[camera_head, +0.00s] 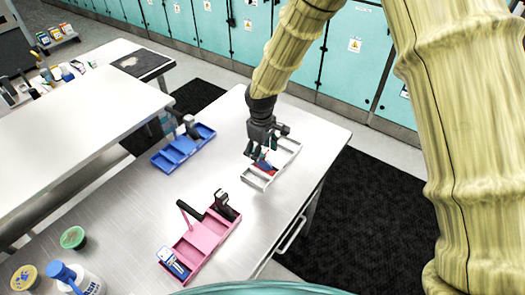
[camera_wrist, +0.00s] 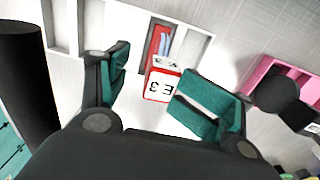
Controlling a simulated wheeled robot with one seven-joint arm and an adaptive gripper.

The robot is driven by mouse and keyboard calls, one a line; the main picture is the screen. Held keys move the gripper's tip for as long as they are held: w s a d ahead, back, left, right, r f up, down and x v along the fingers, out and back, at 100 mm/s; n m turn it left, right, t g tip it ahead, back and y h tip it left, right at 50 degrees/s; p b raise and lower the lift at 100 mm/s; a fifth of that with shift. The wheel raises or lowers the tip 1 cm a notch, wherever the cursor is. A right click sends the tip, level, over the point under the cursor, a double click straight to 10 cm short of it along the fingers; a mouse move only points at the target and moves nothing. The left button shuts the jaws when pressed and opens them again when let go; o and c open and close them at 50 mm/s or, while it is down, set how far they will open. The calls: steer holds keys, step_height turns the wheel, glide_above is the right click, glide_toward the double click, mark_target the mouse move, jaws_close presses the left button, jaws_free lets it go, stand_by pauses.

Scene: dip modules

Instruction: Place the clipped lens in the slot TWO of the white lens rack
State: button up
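The white lens rack (camera_head: 289,146) lies on the steel table under my gripper (camera_head: 264,155). A red lens module (camera_head: 265,167) with blue parts is in or over one of its compartments. In the wrist view the module (camera_wrist: 161,86) shows a white, red-edged label reading "E3" upside down. Its far, red and blue end lies within a compartment of the rack (camera_wrist: 125,20). My gripper (camera_wrist: 150,75) has its teal fingers apart, one on each side of the module, with gaps visible. The compartment's number is not readable, and whether the module is fully seated is unclear.
A pink rack (camera_head: 208,240) with a blue-and-white module (camera_head: 173,263) and black upright parts stands nearer. A blue rack (camera_head: 184,149) is at left. A green-lidded jar (camera_head: 73,238), yellow jar (camera_head: 25,278) and wash bottle (camera_head: 78,280) stand at lower left.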

step_height(320, 180, up, 12)
steer(key=p, duration=0.4)
steer(key=shift+s+p, duration=0.15)
steer(key=shift+p, duration=0.15)
